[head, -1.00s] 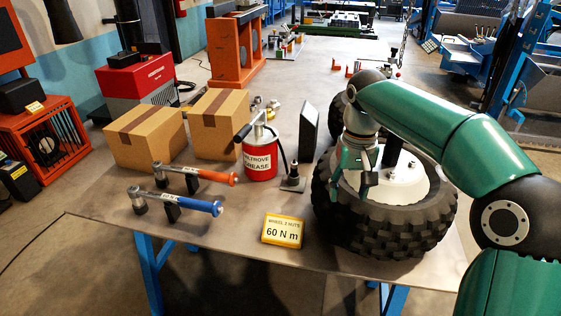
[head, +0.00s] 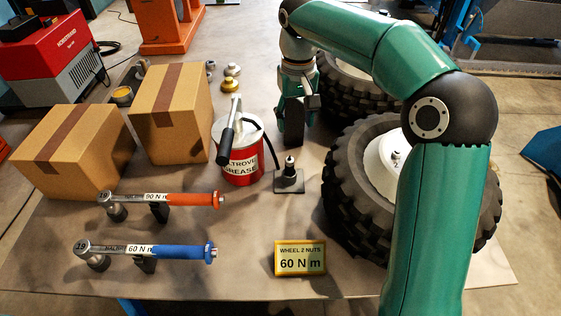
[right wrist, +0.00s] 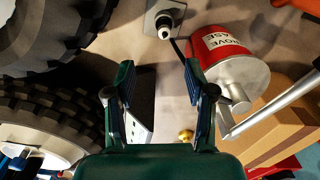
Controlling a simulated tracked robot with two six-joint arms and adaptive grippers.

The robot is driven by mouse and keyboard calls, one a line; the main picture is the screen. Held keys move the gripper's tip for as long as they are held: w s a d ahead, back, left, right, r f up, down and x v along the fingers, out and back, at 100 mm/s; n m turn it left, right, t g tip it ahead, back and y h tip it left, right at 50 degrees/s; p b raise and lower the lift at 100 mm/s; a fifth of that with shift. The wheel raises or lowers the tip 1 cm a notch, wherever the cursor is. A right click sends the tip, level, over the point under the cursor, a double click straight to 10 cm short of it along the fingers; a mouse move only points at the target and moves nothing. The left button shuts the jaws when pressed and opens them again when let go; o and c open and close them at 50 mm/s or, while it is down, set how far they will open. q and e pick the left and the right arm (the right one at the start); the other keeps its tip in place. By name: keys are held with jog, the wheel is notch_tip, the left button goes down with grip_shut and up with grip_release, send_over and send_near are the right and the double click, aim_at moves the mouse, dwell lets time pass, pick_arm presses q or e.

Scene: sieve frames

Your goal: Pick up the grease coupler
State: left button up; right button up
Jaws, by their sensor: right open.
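In the right wrist view the coupler (right wrist: 165,22) is at the top, beyond the fingertips, with a pale round tip. My right gripper (head: 296,110) is open and empty, behind and above the coupler, and apart from it. In the right wrist view its fingers (right wrist: 150,85) are spread wide. My left gripper is not in view.
Knobbly tyres (head: 345,195) stand close on the right. Two cardboard boxes (head: 170,135) are at left. Torque wrenches with orange (head: 190,199) and blue (head: 185,251) handles lie at front left. A yellow-framed sign (head: 300,258) stands in front. The table between sign and coupler is clear.

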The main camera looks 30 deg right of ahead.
aim_at(290, 160)
jog(key=f, duration=1)
jog(key=f+b, duration=0.1)
jog(key=f, duration=0.4)
jog(key=shift+w+a+f, duration=0.3)
jog(key=shift+f, duration=0.05)
grip_shut()
